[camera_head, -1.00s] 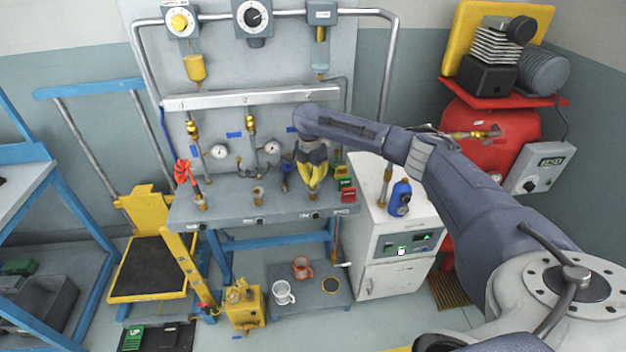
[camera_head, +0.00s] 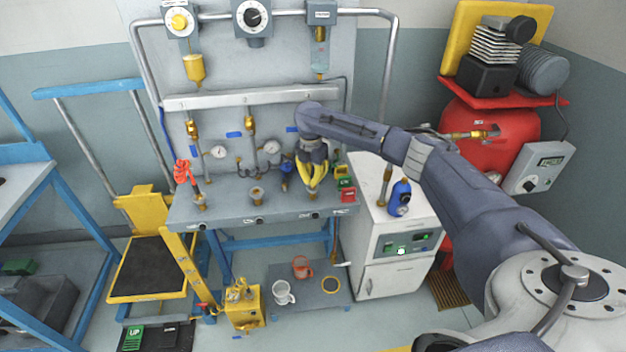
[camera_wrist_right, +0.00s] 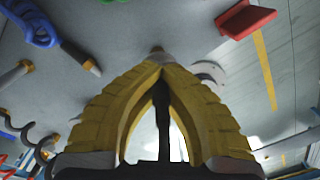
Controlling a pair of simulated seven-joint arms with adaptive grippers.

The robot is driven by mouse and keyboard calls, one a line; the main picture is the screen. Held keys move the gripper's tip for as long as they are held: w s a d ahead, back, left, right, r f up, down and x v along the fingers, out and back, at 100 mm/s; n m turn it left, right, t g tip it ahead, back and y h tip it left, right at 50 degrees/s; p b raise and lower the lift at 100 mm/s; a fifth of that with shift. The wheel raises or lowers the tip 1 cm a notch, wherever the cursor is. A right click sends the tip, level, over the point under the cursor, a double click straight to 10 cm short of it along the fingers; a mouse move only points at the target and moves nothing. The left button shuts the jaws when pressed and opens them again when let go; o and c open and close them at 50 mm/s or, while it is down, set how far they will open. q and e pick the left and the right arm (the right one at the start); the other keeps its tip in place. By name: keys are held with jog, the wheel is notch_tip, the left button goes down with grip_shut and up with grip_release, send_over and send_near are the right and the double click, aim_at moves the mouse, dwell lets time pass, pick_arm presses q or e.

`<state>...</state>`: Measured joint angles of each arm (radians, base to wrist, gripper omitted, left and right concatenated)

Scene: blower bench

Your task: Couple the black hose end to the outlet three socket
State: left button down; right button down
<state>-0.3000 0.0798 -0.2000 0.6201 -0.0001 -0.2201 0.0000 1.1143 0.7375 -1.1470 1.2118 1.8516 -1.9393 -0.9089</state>
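My right gripper (camera_head: 312,186) points down at the right end of the grey bench top, at the outlet three position. In the right wrist view its yellow fingers (camera_wrist_right: 158,68) come together at the tips. A dark, narrow piece, which looks like the black hose end (camera_wrist_right: 163,105), runs between them. A short grey round piece (camera_wrist_right: 157,53) shows just beyond the fingertips; it appears to be the outlet three socket. The fingers hide the contact, so I cannot tell whether the hose end is seated. My left gripper is out of view.
On the bench, the middle socket (camera_head: 257,194) stands open, and a red-handled valve (camera_head: 184,171) is at the left. A white cabinet (camera_head: 395,265) with a blue bottle (camera_head: 400,198) stands further right.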

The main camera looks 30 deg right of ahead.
jog(key=shift+f, duration=0.4)
jog(key=c, duration=2.1)
grip_release()
jog(key=shift+c, duration=0.2)
jog(key=o, duration=0.6)
jog(key=shift+w+a+r, duration=0.1)
jog(key=shift+r, duration=2.95)
jog(key=shift+w+r, duration=0.1)
jog(key=shift+r, duration=2.9)
